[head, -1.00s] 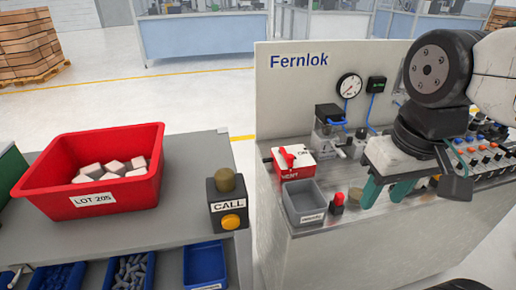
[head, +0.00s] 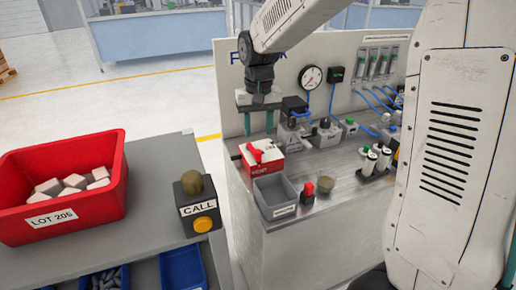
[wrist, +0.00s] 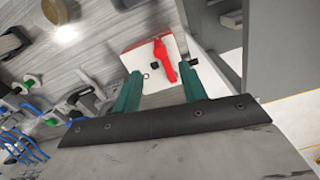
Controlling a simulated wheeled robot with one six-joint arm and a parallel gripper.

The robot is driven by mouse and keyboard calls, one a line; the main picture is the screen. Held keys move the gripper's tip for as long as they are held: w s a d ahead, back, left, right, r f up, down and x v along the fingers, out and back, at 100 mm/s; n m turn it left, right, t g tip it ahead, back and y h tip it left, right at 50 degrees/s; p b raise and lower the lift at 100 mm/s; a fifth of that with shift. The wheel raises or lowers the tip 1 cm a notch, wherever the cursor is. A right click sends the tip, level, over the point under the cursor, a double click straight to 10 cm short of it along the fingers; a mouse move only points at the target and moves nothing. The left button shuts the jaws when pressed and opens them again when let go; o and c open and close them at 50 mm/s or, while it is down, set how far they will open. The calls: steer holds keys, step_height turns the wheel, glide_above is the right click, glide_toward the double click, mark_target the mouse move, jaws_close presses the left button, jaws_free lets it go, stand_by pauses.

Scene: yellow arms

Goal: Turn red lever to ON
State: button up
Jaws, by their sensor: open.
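The red lever (head: 255,152) sits on top of a red and white box (head: 264,163) at the left end of the steel bench. In the wrist view the red lever (wrist: 165,62) lies on the white face of the box (wrist: 138,62), beyond and between the two green fingers. My gripper (head: 258,128) is above and behind the box in the head view, fingers pointing down. I cannot tell whether a finger touches the box. The lever's markings are not readable.
A grey bin (head: 276,197) and a red button (head: 308,190) stand in front of the box. Valve blocks with blue hoses (head: 325,133) are to the right. An upright panel (head: 290,65) stands behind. A call box (head: 197,206) sits on the left table.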

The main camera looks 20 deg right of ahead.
mark_target(258, 151)
step_height(258, 151, down, 8)
steer(key=shift+r, duration=0.2)
jaws_close()
